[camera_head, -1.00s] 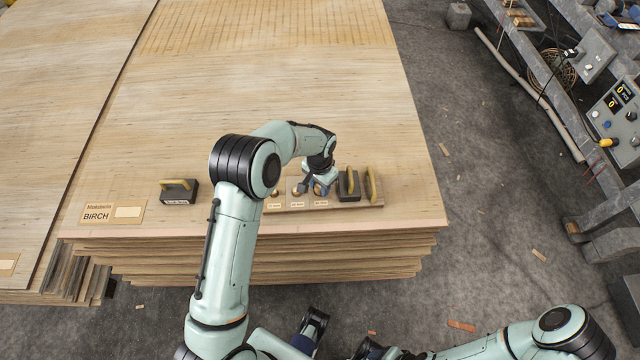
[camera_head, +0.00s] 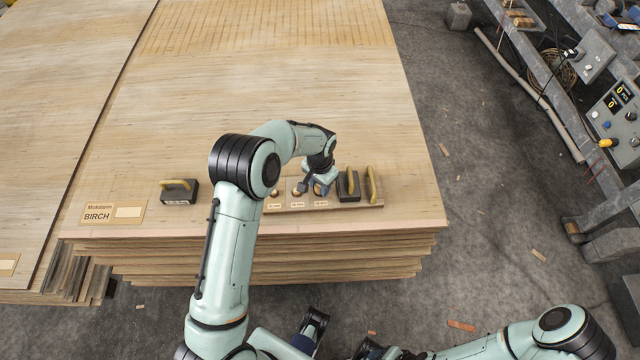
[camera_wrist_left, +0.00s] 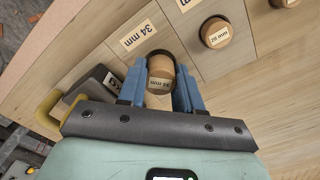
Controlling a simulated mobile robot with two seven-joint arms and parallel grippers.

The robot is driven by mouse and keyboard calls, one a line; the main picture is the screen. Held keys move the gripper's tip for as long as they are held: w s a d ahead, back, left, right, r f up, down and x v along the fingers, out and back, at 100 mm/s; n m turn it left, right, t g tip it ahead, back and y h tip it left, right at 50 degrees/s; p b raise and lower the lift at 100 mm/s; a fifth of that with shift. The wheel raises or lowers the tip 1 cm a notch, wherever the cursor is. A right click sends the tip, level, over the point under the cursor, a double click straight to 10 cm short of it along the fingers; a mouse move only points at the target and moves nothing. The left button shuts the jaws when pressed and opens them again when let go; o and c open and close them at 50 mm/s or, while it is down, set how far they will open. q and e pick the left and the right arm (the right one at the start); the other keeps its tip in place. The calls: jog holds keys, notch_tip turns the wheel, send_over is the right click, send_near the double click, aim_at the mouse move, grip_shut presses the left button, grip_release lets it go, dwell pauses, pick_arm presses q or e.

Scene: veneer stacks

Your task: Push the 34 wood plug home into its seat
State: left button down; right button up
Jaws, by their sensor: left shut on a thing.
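The 34 mm wood plug (camera_wrist_left: 160,70) is a short light-wood cylinder between the two blue fingers of my left gripper (camera_wrist_left: 160,90) in the left wrist view. The gripper is shut on it. A dark arc of the seat shows at the plug's far edge; how deep the plug sits I cannot tell. The "34 mm" label (camera_wrist_left: 138,35) is beside it on the board. In the head view my left gripper (camera_head: 320,189) is low over the right part of the board (camera_head: 290,209), and the plug is mostly hidden. My right gripper (camera_head: 375,350) is at the bottom edge, partly cut off.
The 28 mm plug (camera_wrist_left: 216,32) stands in its own place, with another plug (camera_wrist_left: 284,2) beyond. Two dark blocks with yellow handles (camera_head: 348,186) (camera_head: 373,187) stand close right of the gripper. A third block (camera_head: 179,191) is at left. The panel behind is clear.

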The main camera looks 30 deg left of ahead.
pick_arm(q)
jog(key=shift+f+b, duration=0.3)
jog(key=shift+f, duration=0.15)
dwell(0.4)
jog(key=shift+r, duration=0.15)
jog(key=shift+r+p, duration=0.3)
jog(key=shift+r, duration=0.05)
dwell(0.3)
jog(key=shift+n, duration=0.4)
jog(key=shift+f+b, duration=0.3)
jog(key=shift+f, duration=0.2)
jog(key=shift+r, duration=0.2)
